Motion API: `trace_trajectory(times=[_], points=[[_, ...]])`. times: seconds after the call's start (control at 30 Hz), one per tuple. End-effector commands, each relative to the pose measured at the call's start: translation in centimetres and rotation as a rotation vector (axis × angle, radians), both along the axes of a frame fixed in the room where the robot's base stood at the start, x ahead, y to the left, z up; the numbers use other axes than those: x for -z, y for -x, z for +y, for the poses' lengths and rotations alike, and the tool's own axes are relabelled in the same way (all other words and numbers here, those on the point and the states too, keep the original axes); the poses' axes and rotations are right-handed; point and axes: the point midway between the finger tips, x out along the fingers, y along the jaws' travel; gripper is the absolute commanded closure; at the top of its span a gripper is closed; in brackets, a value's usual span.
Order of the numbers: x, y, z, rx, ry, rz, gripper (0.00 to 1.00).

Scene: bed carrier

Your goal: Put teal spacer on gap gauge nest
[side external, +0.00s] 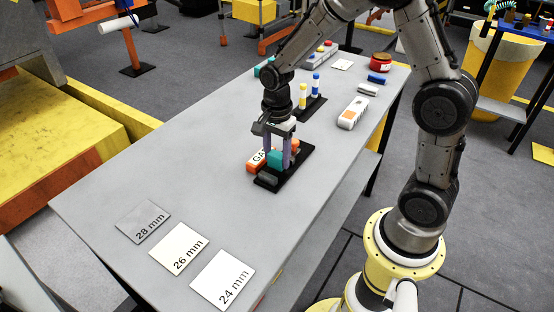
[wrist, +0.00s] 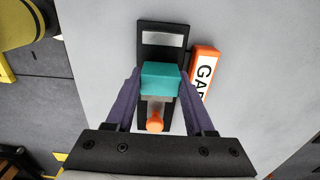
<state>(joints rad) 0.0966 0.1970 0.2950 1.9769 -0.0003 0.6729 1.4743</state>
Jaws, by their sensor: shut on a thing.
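The teal spacer (wrist: 161,78) is a small block between my gripper's purple fingers in the wrist view. My gripper (side external: 280,160) is shut on it, low over the black gap gauge base (side external: 283,172). The spacer also shows in the side external view (side external: 274,159). In the wrist view the black base (wrist: 146,56) lies under the spacer, with a pale metal patch at its far end. An orange knob (wrist: 155,124) is on the near side of the spacer. Whether the spacer touches the nest is hard to tell.
An orange block with a white "GA" label (wrist: 204,72) lies beside the base. Cards marked 28 mm (side external: 143,221), 26 mm (side external: 179,249) and 24 mm (side external: 222,279) lie at the near end of the table. A white-orange device (side external: 352,113) and a stand with yellow and blue pegs (side external: 309,103) are farther back.

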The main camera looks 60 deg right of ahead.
Motion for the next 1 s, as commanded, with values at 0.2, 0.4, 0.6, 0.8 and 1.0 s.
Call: trace_trajectory(times=[0.2, 0.4, 0.6, 0.8, 1.0], points=[[1.7, 0.0, 0.0, 0.000, 0.000, 0.000, 1.00], [1.7, 0.0, 0.0, 0.000, 0.000, -0.001, 1.00], [2.0, 0.0, 0.0, 0.000, 0.000, 0.000, 0.37], [1.9, 0.0, 0.0, 0.000, 0.000, 0.000, 0.34], [1.5, 0.0, 0.0, 0.000, 0.000, -0.002, 0.34]])
